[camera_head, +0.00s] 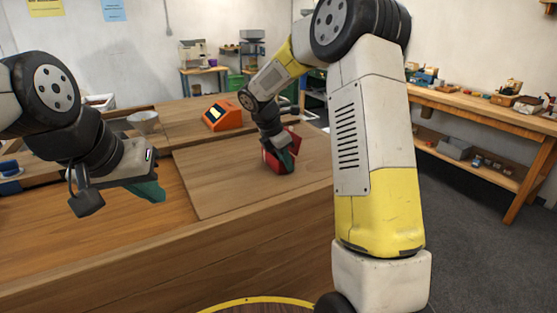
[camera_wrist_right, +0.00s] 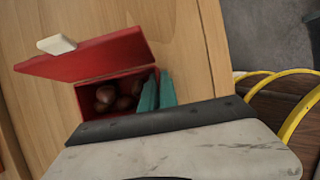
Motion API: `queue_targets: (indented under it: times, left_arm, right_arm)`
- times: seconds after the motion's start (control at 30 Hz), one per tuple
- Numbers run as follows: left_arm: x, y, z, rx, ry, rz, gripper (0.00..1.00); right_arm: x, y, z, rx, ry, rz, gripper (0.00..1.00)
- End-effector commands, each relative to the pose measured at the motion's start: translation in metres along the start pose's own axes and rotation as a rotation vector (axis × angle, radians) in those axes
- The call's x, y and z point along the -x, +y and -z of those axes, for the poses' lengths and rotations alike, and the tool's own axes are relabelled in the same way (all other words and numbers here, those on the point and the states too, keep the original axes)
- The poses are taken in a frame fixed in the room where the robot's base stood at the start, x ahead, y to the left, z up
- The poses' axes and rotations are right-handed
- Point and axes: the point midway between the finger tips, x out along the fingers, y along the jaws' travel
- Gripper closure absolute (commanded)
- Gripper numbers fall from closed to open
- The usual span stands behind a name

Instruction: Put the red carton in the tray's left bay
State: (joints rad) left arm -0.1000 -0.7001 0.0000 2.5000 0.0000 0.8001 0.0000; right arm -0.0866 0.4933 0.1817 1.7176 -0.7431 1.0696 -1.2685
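The red carton (camera_head: 272,160) is on or just above the pale wooden board in the head view; I cannot tell if it touches. In the right wrist view the carton (camera_wrist_right: 100,58) has its lid open, with a white tab, and several brown chestnuts (camera_wrist_right: 118,97) inside. My right gripper (camera_head: 286,158) is at the carton's side, its teal fingers (camera_wrist_right: 156,92) close together with the side wall apparently between them. My left gripper (camera_head: 148,191) hangs over the bench at the left, apart from the carton; its finger gap is hidden. I cannot clearly make out a tray with bays.
An orange device (camera_head: 222,116) stands behind the carton. A pale bowl (camera_head: 143,121) sits at the back left, and a blue object (camera_head: 10,172) at the far left. The pale board (camera_head: 225,185) is clear left of the carton. A side workbench (camera_head: 470,107) stands right.

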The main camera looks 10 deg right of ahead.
Motion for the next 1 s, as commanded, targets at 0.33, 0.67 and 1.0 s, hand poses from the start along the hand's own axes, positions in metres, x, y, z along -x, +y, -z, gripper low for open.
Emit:
queue_targets:
  times: [0.33, 0.67, 1.0]
  left_arm:
    - [0.000, 0.000, 0.000, 0.000, 0.000, 0.000, 1.00]
    - [0.000, 0.000, 0.000, 0.000, 0.000, 0.000, 1.00]
    - [0.000, 0.000, 0.000, 0.000, 0.000, 0.000, 1.00]
  right_arm:
    - [-0.002, 0.000, 0.001, 0.000, 0.000, 0.000, 0.75]
    - [0.013, 0.001, -0.001, -0.001, -0.001, -0.003, 0.75]
    - [0.084, 0.001, 0.000, -0.001, 0.000, -0.004, 0.75]
